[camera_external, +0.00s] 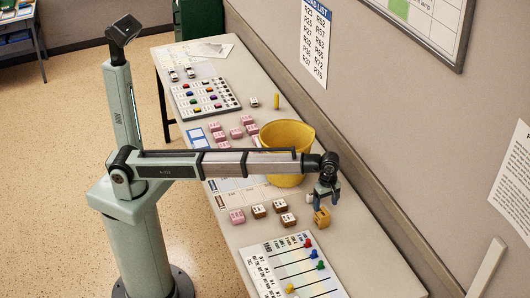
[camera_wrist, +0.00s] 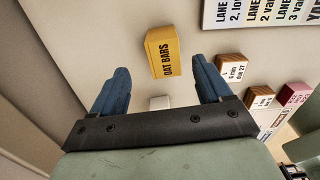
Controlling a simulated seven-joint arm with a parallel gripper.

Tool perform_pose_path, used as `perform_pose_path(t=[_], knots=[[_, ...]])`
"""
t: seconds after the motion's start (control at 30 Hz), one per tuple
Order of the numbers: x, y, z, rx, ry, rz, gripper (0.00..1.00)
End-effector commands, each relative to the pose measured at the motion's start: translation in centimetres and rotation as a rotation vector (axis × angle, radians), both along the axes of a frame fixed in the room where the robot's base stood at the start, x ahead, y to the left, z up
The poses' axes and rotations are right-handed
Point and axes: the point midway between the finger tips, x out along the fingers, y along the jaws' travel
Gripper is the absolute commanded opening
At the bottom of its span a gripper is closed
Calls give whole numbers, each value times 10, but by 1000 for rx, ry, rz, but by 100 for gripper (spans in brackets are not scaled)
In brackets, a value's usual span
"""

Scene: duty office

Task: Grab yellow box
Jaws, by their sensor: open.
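The yellow box (camera_external: 321,217), labelled "OAT BARS", stands on the table near the wall side. In the wrist view the yellow box (camera_wrist: 162,53) shows ahead of my fingers, roughly between their lines. My gripper (camera_external: 327,198) is above and just behind the box in the external view. Its two blue fingers are apart with nothing held between them; they also show in the wrist view (camera_wrist: 160,78). I cannot tell the exact height of the fingertips over the box.
A yellow bucket (camera_external: 286,150) stands beside my forearm. Small brown boxes (camera_external: 280,206) and a pink box (camera_external: 237,216) sit left of the yellow box. A lane board (camera_external: 290,265) with coloured pieces lies at the near end. A small white object (camera_wrist: 160,102) lies between the fingers' lines.

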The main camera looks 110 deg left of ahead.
Motion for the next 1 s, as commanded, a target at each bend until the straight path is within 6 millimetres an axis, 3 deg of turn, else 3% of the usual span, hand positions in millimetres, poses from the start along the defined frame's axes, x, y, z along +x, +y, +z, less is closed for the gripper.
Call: perform_pose_path(t=[0.13,0.47,0.8,1.0], knots=[[-1,0,-25,0,1,-1,78],[-4,0,-45,0,0,-1,78],[-9,1,-84,1,-1,-1,78],[-9,1,-87,0,-1,-1,78]])
